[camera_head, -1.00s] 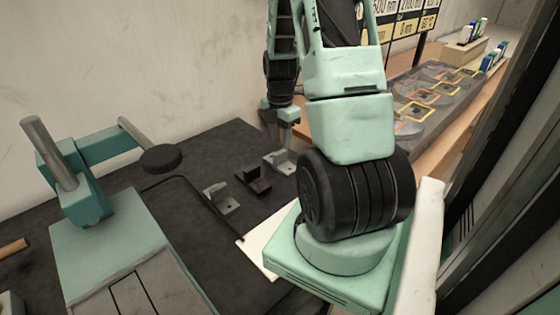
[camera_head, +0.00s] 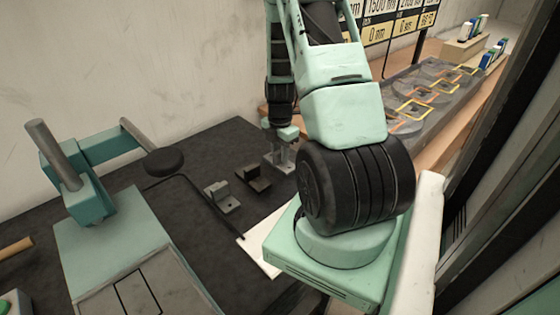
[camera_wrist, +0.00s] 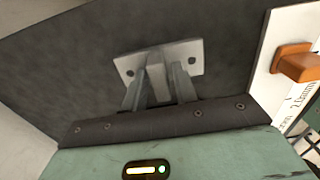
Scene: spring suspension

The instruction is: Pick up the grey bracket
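A light grey bracket (camera_head: 271,165) sits on the dark mat at the back, the rearmost in a row of three. My gripper (camera_head: 284,152) is down over it. In the wrist view, the bracket's base plate (camera_wrist: 190,53) shows two holes. Its upright part stands between my two fingers (camera_wrist: 158,82). The fingers look apart, with small gaps beside the upright; contact is not clear. A dark bracket (camera_head: 254,179) and another light grey bracket (camera_head: 222,198) lie nearer, to the left.
A teal press-like fixture (camera_head: 112,240) with a black round pad stands at the left. A white sheet (camera_head: 257,247) lies at the mat's right edge. An orange block (camera_wrist: 297,62) shows in the wrist view. A wall is behind the mat.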

